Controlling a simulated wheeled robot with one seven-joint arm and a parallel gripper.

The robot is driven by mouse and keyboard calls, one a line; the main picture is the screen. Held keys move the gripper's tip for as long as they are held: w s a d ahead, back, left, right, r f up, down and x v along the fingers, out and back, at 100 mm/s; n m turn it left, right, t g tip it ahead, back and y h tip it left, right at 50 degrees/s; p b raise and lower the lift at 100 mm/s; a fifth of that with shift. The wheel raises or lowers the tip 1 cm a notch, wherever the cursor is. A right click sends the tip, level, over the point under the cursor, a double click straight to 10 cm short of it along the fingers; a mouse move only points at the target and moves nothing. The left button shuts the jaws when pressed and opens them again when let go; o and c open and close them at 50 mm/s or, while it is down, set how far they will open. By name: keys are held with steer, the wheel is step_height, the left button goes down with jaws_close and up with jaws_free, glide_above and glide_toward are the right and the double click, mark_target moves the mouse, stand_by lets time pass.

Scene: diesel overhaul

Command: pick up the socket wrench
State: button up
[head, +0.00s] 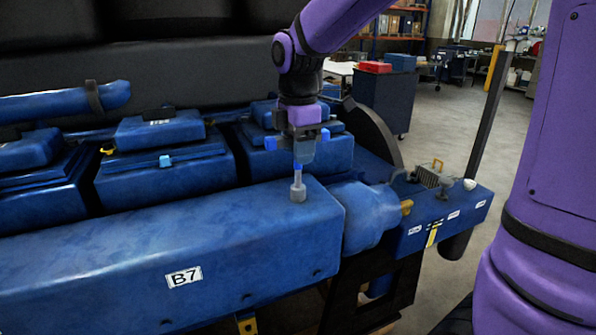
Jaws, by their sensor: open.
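A small grey piece, which looks like the socket wrench (298,190), stands upright on top of the long blue engine housing (230,232), near its right end. It has a wide round lower part and a thinner shaft above. My gripper (298,167) points straight down right over it, with its blue fingertips at the top of the shaft. The jaws are open. At this size I cannot tell whether the fingers touch the shaft or how far it reaches up between them.
Blue cylinder-head covers (162,160) stand behind the housing. A blue pipe (65,102) runs at the left. A rounded blue end piece (365,213) and a labelled blue block (440,218) lie to the right. A dark upright post (489,115) rises beyond them. Open floor lies at the right back.

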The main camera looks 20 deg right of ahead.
jaws_close()
steer(key=shift+r, duration=0.2)
steer(key=shift+r, duration=0.25)
step_height(320, 180, up, 3)
steer(key=s+a+r, duration=0.1)
steer(key=s+a, duration=0.7)
steer(key=s, duration=0.6)
steer(key=c, duration=0.9)
jaws_free()
steer(key=shift+r, duration=0.1)
jaws_close()
